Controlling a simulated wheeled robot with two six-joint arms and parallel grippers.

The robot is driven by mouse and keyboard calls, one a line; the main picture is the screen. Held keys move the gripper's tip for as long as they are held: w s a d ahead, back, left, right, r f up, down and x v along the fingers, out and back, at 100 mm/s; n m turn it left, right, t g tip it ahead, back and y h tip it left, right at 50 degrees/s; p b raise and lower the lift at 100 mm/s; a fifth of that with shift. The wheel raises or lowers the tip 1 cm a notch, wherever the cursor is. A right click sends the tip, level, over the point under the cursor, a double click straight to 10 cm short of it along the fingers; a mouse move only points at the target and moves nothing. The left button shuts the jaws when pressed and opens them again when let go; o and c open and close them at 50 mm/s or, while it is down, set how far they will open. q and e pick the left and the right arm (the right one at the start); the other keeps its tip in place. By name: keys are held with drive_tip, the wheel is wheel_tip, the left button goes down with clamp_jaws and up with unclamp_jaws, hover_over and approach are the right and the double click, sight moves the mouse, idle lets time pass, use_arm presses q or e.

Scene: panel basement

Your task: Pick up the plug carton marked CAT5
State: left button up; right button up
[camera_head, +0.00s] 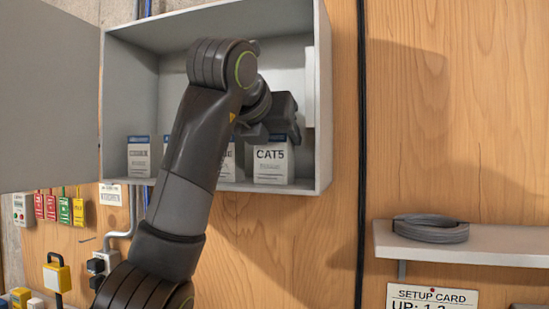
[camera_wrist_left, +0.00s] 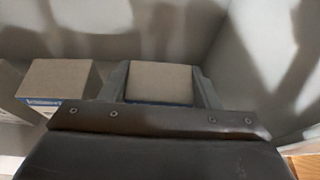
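The CAT5 plug carton (camera_head: 271,164) is white with a dark blue band at the top. It stands upright on the floor of the open grey wall cabinet, at the right end of the row. My left gripper (camera_head: 272,132) reaches in over its top. In the left wrist view the carton's plain top (camera_wrist_left: 160,82) lies between the two spread fingers (camera_wrist_left: 163,88), with a narrow gap showing at the right finger. The gripper looks open; contact at the left finger is unclear. My right gripper is not in view.
Another carton (camera_head: 139,157) stands at the left in the cabinet (camera_head: 318,100), and one (camera_head: 228,163) is partly hidden behind my arm. The wrist view shows a neighbouring carton (camera_wrist_left: 56,80). The cabinet's right wall is close. A shelf (camera_head: 490,243) holds a cable coil (camera_head: 431,228).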

use_arm(q)
drive_tip(key=shift+c, duration=1.4)
